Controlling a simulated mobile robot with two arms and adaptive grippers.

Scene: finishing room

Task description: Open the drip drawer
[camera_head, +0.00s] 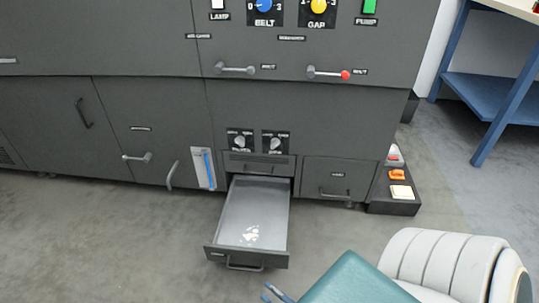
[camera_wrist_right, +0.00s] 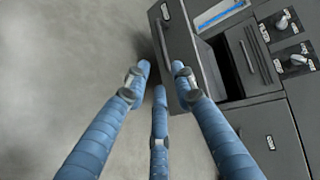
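A grey drawer stands pulled out of the lower cabinet, its front (camera_head: 246,257) toward me; its label is too small to read, so I cannot confirm it is the drip drawer. Its tray holds a pale patch of bits (camera_head: 250,235). A bar handle (camera_head: 243,267) is on its front. My right gripper (camera_head: 274,293) shows blue fingertips at the bottom edge, near the handle and apart from it. In the right wrist view its blue fingers (camera_wrist_right: 160,78) are spread and empty, with the drawer front (camera_wrist_right: 177,50) just beyond them. My left gripper is out of view.
A closed drawer (camera_head: 338,180) sits right of the open one. Two knobs (camera_head: 257,141) are above it, and a blue-striped gauge (camera_head: 204,168) is to its left. Floor before the cabinet is clear.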

